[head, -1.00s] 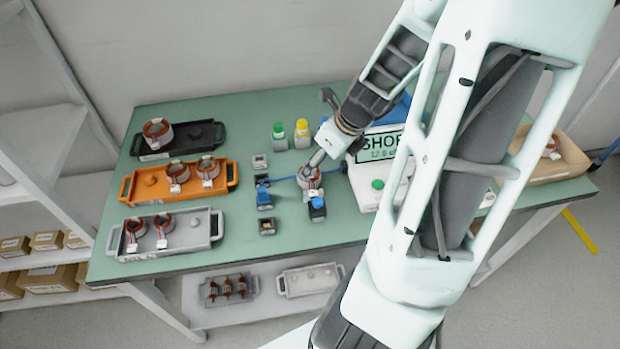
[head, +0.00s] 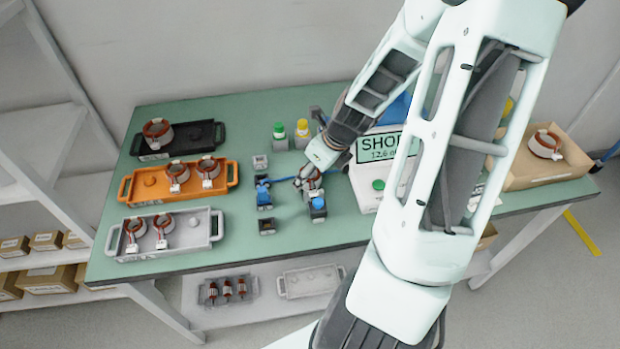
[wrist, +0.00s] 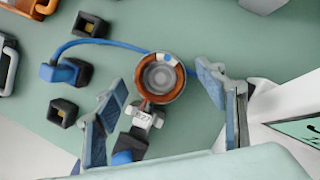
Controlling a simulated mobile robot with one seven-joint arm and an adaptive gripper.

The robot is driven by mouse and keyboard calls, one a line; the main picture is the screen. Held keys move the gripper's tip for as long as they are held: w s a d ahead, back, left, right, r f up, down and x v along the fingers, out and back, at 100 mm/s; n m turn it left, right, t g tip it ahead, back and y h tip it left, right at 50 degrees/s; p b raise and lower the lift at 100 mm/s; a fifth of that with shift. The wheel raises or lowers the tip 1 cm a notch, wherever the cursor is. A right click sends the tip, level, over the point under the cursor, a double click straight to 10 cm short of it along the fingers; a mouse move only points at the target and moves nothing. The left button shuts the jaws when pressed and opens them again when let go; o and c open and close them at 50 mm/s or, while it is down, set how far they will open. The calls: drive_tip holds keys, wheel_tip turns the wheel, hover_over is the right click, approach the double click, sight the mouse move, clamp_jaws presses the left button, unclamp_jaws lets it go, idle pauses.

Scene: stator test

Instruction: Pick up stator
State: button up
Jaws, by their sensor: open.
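A stator (wrist: 160,78) with a copper winding ring and a white tag (wrist: 142,120) lies on the green table, between and beyond my open fingers in the wrist view. My gripper (wrist: 160,105) is open and empty above it, one blue-padded finger on each side. In the head view my gripper (head: 304,181) is over the same stator (head: 313,180), which it partly hides. Other stators sit on the grey tray (head: 200,238), the orange tray (head: 150,194) and the black tray (head: 185,144).
A blue cable (wrist: 95,42) runs from a blue-plugged block (wrist: 65,72) towards the stator. Another blue-topped block (head: 317,208) stands close in front. A white tester with a display (head: 380,150) stands to the right. Green- and yellow-capped bottles (head: 302,130) stand behind. A cardboard box (head: 550,175) holds a stator.

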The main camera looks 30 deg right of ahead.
drive_tip(key=c, duration=1.5)
drive_tip(key=shift+c, duration=0.4)
drive_tip(key=shift+r, duration=0.15)
